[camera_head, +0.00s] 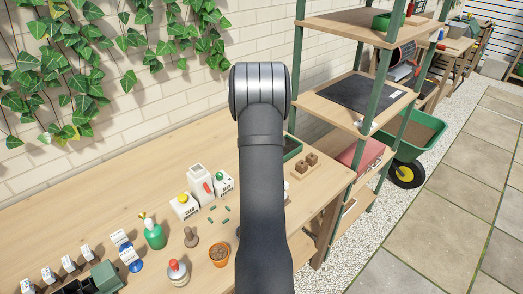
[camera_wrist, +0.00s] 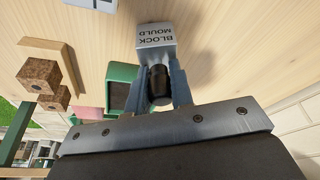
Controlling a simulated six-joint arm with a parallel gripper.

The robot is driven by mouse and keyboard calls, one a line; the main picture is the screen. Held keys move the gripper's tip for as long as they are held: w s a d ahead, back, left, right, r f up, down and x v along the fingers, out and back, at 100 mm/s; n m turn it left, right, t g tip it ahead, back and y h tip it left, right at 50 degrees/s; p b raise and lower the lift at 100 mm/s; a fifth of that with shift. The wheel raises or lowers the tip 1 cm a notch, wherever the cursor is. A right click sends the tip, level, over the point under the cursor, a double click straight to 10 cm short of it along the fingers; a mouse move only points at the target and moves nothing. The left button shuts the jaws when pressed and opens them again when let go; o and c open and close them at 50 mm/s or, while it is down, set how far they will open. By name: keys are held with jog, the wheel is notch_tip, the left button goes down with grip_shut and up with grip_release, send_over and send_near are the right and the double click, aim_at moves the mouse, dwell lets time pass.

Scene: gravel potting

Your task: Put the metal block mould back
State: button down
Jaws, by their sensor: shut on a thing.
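In the wrist view the metal block mould (camera_wrist: 156,41) shows as a pale grey block with "BLOCK MOULD" lettered upside down in the picture. A dark rounded part (camera_wrist: 158,85), apparently its handle, sits between my two fingers. My gripper (camera_wrist: 159,88) is shut on it. In the head view my arm hides the gripper and the mould.
Brown soil blocks (camera_wrist: 39,74) and a green tray (camera_wrist: 120,90) lie near the mould; the soil blocks also show in the head view (camera_head: 304,164). Bottles, a terracotta pot (camera_head: 219,256) and labelled containers crowd the bench's front. A shelf rack (camera_head: 349,103) stands at right.

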jog(key=shift+f, duration=0.25)
jog(key=c, duration=1.3)
grip_release()
jog(key=shift+o, duration=0.2)
jog(key=v, duration=1.2)
jog(key=shift+r, duration=0.2)
jog(key=shift+w+f, duration=0.1)
